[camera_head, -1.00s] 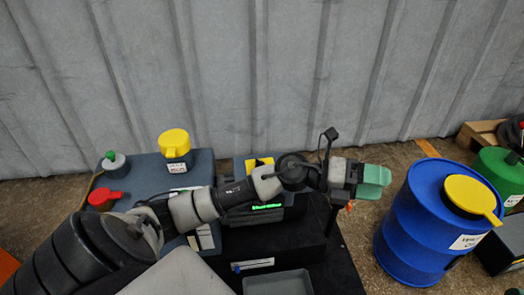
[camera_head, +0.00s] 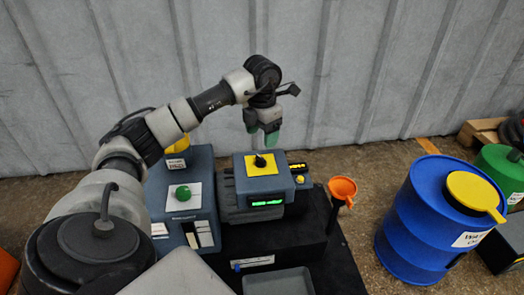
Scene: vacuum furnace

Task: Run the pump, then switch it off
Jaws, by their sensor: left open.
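My left gripper (camera_head: 263,132) has green fingertips, points downward and is open and empty. It hangs just behind and above a dark grey unit with a yellow panel (camera_head: 253,168), a black knob (camera_head: 260,160) and a lit green display (camera_head: 267,203). The fingers appear apart from the knob. Left of it, a blue-grey housing (camera_head: 205,170) carries a green button (camera_head: 183,193) on a white plate and pale switches (camera_head: 200,236) on its front. I cannot tell for certain which unit is the pump. My right gripper is out of view.
An orange funnel (camera_head: 342,187) stands right of the display unit. A blue drum (camera_head: 420,225) with a yellow cap (camera_head: 472,193) and a green container (camera_head: 500,175) stand farther right. A grey tray (camera_head: 278,282) lies in front. The corrugated wall (camera_head: 400,70) closes the back.

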